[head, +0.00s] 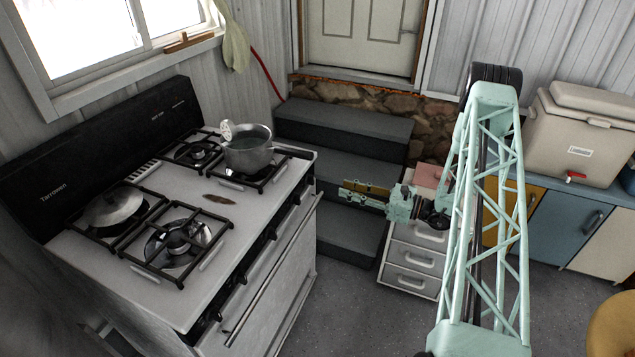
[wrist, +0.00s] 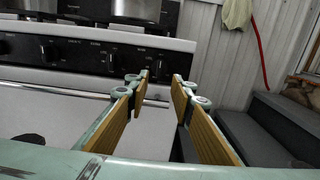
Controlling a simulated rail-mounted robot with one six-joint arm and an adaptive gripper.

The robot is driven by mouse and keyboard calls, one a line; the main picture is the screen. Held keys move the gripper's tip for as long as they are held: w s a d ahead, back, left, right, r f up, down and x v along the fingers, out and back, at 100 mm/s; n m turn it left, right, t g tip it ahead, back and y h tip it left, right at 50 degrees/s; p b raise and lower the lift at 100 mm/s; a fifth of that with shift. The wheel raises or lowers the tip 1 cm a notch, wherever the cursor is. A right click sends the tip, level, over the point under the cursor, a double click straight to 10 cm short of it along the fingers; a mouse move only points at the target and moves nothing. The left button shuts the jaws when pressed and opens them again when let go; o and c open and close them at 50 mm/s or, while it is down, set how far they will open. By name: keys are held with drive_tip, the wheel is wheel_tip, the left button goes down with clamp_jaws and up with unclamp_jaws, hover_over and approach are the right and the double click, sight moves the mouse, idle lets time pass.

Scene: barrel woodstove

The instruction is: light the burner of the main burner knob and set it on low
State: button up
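The white stove (head: 160,265) stands at the left with several black burner grates on top. Its front panel carries black knobs, small and dark in the head view. In the wrist view, one knob (wrist: 48,50) is at the left, another (wrist: 111,61) nearer the middle, and one (wrist: 157,68) just beyond my fingertips. I cannot tell which is the main burner knob, nor read the labels. I see no flame at the burners. My gripper (head: 364,190) is open and empty, its yellow-padded fingers (wrist: 161,92) apart, in the air right of the stove front and touching no knob.
An oven handle (head: 272,268) runs along the front. Dark steps (head: 345,135) and a white drawer unit (head: 412,260) stand near my gripper.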

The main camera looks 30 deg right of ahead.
sight(310, 180)
drive_tip(key=shift+b+x, duration=0.4)
drive_tip(key=shift+x, duration=5.9)
clamp_jaws()
